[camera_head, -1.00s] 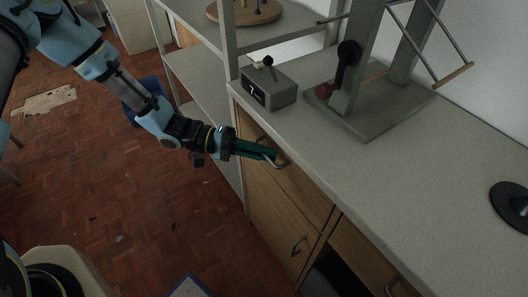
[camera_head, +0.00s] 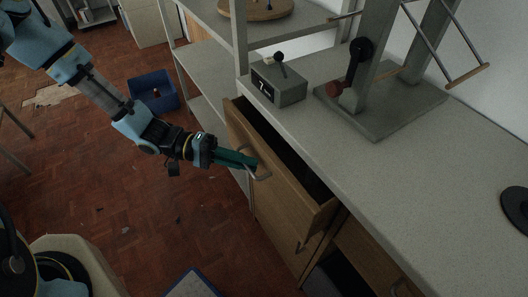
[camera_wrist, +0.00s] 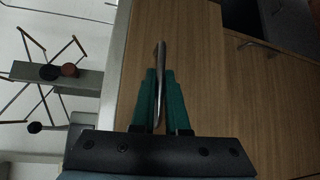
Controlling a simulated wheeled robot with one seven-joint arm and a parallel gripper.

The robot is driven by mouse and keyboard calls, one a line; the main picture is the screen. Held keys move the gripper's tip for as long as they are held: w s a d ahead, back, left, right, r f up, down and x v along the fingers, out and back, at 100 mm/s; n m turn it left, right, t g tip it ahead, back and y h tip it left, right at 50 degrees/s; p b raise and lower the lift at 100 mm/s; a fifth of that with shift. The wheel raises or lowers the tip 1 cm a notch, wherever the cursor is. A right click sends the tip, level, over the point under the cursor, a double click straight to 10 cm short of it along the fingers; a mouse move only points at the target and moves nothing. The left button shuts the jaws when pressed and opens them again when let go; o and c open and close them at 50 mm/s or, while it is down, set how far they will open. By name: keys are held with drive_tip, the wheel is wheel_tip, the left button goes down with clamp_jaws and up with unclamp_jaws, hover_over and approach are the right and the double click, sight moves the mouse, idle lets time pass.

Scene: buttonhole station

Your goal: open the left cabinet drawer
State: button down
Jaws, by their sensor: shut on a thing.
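The left cabinet drawer (camera_head: 268,160) is a wooden front under the grey counter, pulled partly out, with a dark gap into its inside behind the front. Its curved metal handle (camera_head: 262,172) is on the front, and the handle also shows in the wrist view (camera_wrist: 158,62). My gripper (camera_head: 254,164) has green fingers shut on this handle. In the wrist view the two green fingers (camera_wrist: 158,95) stand on either side of the handle bar. What lies inside the drawer is too dark to tell.
The counter (camera_head: 400,170) carries a numbered grey box (camera_head: 279,84) and a grey stand (camera_head: 385,115) with rods. A blue bin (camera_head: 153,93) stands on the floor behind my arm. Open floor lies left of the drawer.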

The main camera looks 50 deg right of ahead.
drive_tip(key=w+a, duration=0.2)
drive_tip(key=a, duration=0.6)
drive_tip(key=w+a, duration=0.3)
drive_tip(key=a, duration=0.4)
drive_tip(key=shift+a, duration=0.35)
drive_tip(key=c, duration=0.9)
unclamp_jaws()
drive_tip(key=b+v, duration=0.3)
drive_tip(key=v, duration=0.7)
drive_tip(key=shift+w+a, duration=0.15)
drive_tip(key=shift+w, duration=0.2)
